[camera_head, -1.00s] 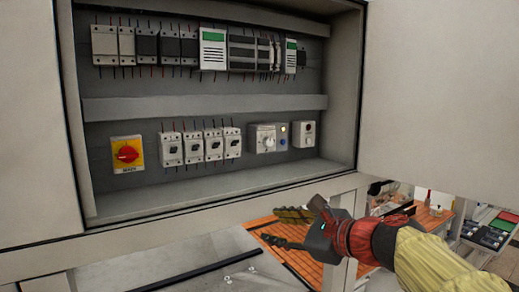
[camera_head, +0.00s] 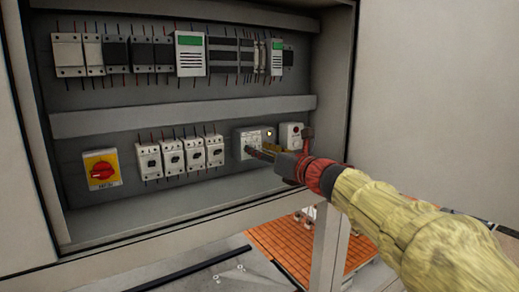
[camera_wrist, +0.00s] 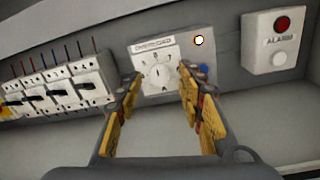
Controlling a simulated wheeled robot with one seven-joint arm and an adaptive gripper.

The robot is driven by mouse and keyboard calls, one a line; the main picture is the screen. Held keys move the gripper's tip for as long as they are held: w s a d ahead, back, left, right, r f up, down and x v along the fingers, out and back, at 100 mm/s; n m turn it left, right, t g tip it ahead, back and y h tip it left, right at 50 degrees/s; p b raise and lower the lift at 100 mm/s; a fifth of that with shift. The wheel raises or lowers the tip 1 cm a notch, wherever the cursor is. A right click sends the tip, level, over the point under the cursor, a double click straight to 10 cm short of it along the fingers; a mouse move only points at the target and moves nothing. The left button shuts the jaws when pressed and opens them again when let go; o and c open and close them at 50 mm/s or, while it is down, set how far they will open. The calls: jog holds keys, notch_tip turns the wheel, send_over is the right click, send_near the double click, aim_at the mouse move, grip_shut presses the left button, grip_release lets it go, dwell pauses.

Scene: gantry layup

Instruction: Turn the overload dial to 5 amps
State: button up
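The overload module (camera_wrist: 143,46) is a pale box with a printed label at its top, and it sits in the lower row of the cabinet. Its round white dial (camera_wrist: 158,76) has marks around it; I cannot read the setting. In the head view the module (camera_head: 241,136) is partly covered by my gripper (camera_head: 261,150). In the wrist view my gripper (camera_wrist: 160,77) is open, with one yellow-padded finger on each side of the dial. The dial shows between the fingertips, with nothing visibly held. I cannot tell whether either finger touches it.
A lit lamp (camera_wrist: 198,40) and a blue button (camera_wrist: 203,71) are right of the dial, near the right finger. An alarm box (camera_wrist: 272,42) is farther right. Several breakers (camera_head: 180,156) and a red-yellow main switch (camera_head: 101,170) are left. The cabinet's lower lip (camera_head: 180,220) runs below.

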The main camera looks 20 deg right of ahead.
jog(key=shift+w+a, duration=0.1)
jog(key=shift+w, duration=0.15)
jog(key=shift+c, duration=0.4)
grip_shut()
